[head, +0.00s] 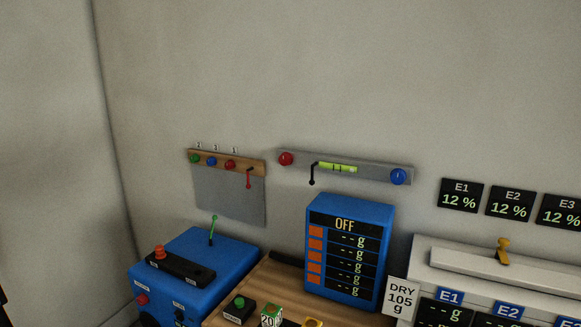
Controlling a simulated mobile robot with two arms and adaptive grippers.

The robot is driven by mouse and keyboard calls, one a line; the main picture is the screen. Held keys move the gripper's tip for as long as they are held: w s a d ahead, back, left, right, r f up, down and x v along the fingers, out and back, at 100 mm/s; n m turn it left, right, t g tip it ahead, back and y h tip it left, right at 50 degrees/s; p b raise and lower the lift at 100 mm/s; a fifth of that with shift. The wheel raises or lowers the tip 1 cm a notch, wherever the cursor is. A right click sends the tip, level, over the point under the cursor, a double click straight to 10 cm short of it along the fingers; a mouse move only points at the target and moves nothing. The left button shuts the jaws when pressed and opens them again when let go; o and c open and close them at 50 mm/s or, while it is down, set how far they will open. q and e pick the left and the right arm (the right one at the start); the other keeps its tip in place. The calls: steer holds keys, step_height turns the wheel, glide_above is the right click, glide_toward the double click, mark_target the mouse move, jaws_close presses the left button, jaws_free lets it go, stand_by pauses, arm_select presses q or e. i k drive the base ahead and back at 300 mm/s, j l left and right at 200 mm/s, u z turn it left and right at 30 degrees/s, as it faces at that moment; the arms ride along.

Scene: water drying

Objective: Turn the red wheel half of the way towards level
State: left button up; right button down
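The red wheel (286,159) is a small round knob at the left end of a grey bar (374,172) on the back wall. A blue wheel (398,177) sits at the bar's right end. Between them is a yellow-green level vial (338,167); its bubble is too small to read. The bar slopes down to the right in the picture. A black lever or hook (313,173) hangs beside the vial.
A wooden rail (247,165) with coloured knobs and a grey panel (225,193) hangs left of the bar. Below stand a blue machine (220,245), a blue display box reading OFF (345,225) and a white unit (475,265) at right. The wall above is clear.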

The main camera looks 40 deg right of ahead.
mark_target(286, 159)
steer(key=z, duration=1.65)
